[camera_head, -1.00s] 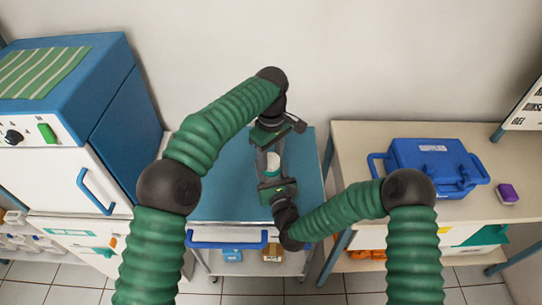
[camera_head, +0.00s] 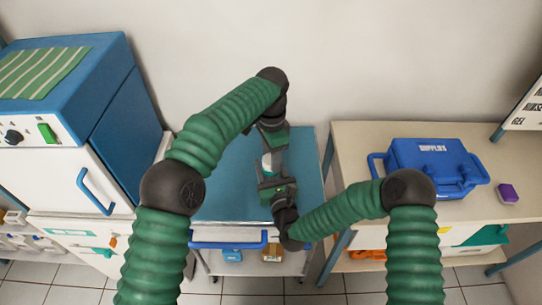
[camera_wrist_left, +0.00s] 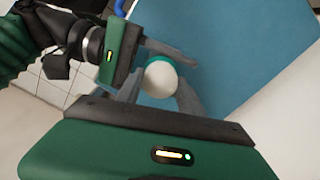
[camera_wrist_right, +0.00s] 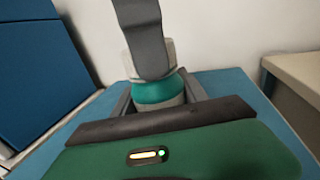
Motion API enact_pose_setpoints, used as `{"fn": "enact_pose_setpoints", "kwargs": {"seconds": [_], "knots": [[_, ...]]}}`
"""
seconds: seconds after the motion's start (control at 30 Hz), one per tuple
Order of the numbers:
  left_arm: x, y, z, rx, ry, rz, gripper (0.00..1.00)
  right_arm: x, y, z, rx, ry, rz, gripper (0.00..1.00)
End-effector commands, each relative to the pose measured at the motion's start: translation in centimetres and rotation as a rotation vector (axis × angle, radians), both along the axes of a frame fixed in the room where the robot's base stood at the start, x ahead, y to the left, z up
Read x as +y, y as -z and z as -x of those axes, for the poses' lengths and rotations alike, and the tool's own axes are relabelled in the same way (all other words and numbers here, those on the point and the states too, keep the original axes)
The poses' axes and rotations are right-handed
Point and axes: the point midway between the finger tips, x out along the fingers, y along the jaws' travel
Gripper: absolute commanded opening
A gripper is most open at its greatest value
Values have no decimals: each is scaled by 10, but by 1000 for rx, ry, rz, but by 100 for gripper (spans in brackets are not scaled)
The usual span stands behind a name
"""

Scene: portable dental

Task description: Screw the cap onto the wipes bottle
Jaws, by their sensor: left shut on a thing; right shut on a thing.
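The wipes bottle (camera_wrist_right: 158,92), with a teal band and a pale lower body, stands upright on the blue cart top. My right gripper (camera_head: 272,178) is shut around its body from the front; its fingers show on both sides in the right wrist view (camera_wrist_right: 158,100). The white cap (camera_wrist_left: 161,79) sits at the top of the bottle, above the teal part. My left gripper (camera_head: 271,150) comes from the back and is shut on the cap, with a finger on each side in the left wrist view (camera_wrist_left: 160,90). A left finger hides part of the cap in the right wrist view.
The blue cart top (camera_head: 230,165) is clear around the bottle. A white and blue cabinet (camera_head: 70,120) stands at left. A beige table (camera_head: 360,150) at right holds a blue supplies case (camera_head: 432,165) and a purple item (camera_head: 508,194). A wall rises behind.

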Motion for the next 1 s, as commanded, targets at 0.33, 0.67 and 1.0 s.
{"fn": "enact_pose_setpoints", "kwargs": {"seconds": [0.33,0.67,1.0], "knots": [[1,-1,-2,-7,-5,1,70,2,0,1,1,-4,0,0],[0,-20,-3,-9,-6,1,70,1,0,1,1,-2,0,0],[-1,-70,-4,-6,-4,2,70,1,0,0,1,-1,0,0]]}}
